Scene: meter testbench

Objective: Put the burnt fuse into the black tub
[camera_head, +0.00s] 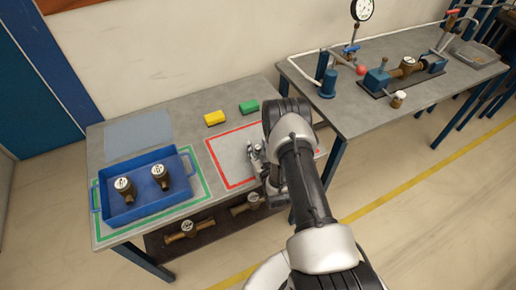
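I cannot make out a burnt fuse or a black tub in this view. My gripper (254,156) is over the red-outlined square on the near table, beside my dark arm. Its fingers are small and partly covered by my arm, so I cannot tell whether they are open, shut or holding something. My arm also hides the right end of this table.
A blue tray (140,213) holding two brass meters stands at the left inside a green outline. Yellow (215,118) and green (249,107) blocks lie at the back. More meters sit on the lower shelf (215,224). A second table (400,116) carries pipework and a gauge.

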